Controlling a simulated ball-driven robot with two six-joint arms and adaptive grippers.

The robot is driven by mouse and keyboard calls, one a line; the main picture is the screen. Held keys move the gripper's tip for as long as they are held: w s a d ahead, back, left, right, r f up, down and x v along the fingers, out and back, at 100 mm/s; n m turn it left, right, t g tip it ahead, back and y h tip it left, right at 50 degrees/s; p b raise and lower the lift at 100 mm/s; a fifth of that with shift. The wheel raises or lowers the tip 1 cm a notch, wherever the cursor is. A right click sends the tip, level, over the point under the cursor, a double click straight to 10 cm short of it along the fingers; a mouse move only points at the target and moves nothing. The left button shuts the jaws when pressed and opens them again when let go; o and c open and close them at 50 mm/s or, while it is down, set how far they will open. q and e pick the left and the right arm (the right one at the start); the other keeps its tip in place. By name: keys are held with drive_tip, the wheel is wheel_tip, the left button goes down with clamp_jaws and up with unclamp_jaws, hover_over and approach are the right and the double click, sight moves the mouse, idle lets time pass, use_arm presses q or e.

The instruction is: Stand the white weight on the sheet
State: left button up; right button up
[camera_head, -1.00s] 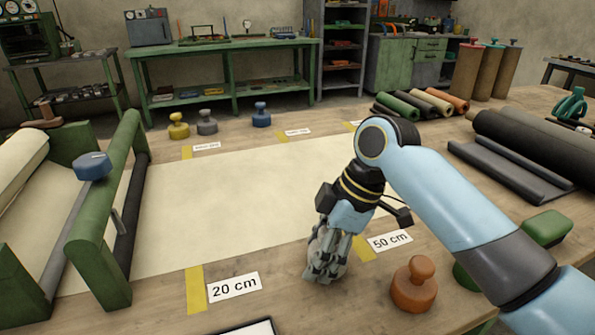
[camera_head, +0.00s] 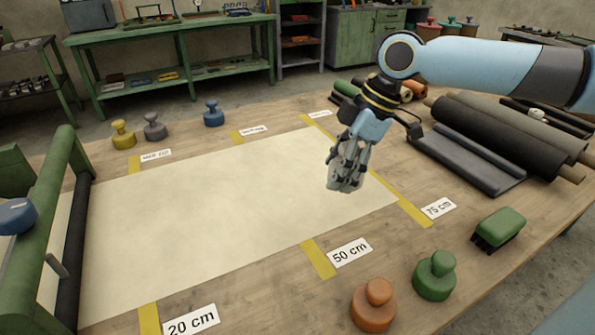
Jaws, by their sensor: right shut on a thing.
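My right gripper (camera_head: 345,182) is shut, fingers down, over the right part of the pale sheet (camera_head: 200,210). A pale thing shows only slightly between its fingers, likely the white weight; the fingers hide most of it. I cannot tell whether it touches the sheet. The sheet lies flat on the wooden table, from the green roll stand (camera_head: 52,215) at left to the yellow 75 cm mark (camera_head: 414,213). My left gripper is not in view.
Yellow (camera_head: 123,134), grey (camera_head: 154,127) and blue (camera_head: 213,114) weights stand beyond the sheet. Orange (camera_head: 373,306) and green (camera_head: 434,276) weights and a green brush (camera_head: 498,229) are at near right. Dark rolls (camera_head: 505,130) lie at right. The sheet's middle is clear.

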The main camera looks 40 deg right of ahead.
drive_tip(key=shift+w+r, duration=0.15)
drive_tip(key=shift+w, duration=0.05)
drive_tip(key=b, duration=0.3)
hover_over(283, 199)
drive_tip(key=d, duration=0.1)
drive_tip(key=f, duration=0.6)
drive_tip(key=shift+s+d+f, duration=0.1)
drive_tip(key=shift+s+f, duration=0.2)
drive_tip(key=shift+s, duration=0.05)
drive_tip(key=shift+f, duration=2.05)
drive_tip(key=shift+f, duration=0.1)
drive_tip(key=o, duration=1.7)
drive_tip(key=shift+s, duration=0.1)
drive_tip(key=p+v, duration=0.1)
drive_tip(key=v, duration=1.1)
